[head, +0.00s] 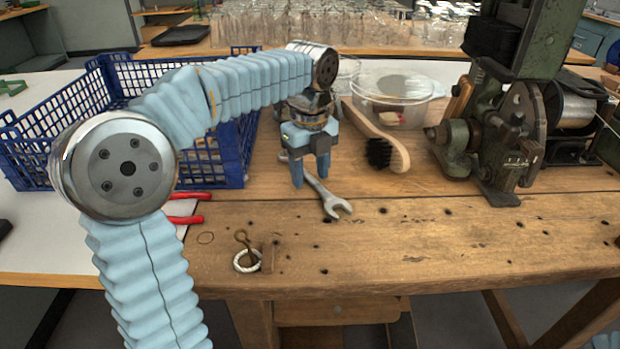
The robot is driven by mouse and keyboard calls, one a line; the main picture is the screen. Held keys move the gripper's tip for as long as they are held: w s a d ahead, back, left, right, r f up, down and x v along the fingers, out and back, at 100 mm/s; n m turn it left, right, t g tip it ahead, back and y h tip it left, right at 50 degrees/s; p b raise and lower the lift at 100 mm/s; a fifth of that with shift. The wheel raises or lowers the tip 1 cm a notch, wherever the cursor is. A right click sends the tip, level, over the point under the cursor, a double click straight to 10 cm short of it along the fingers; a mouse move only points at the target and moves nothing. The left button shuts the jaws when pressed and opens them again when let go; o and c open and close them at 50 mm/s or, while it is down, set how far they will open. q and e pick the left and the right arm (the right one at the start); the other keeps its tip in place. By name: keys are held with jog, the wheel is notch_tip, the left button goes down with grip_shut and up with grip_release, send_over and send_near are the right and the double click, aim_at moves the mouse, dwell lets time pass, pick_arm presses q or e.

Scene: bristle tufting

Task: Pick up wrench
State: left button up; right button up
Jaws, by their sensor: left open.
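The silver wrench (330,200) lies flat on the wooden workbench, with its open jaw end toward the front right. My left gripper (310,184) points down over the wrench's handle, its two fingers apart. The fingers hide part of the handle, and I cannot tell whether they touch it. My left arm comes in from the left and bends over the blue crate. My right gripper is not in the head view.
A wooden brush (394,150) lies right of my gripper, with a clear lidded bowl (395,88) behind it. A green machine (490,140) stands at right. The blue crate (232,160) and red handles (188,196) are at left.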

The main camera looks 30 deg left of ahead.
pick_arm(q)
jog(key=shift+c, duration=0.3)
grip_shut()
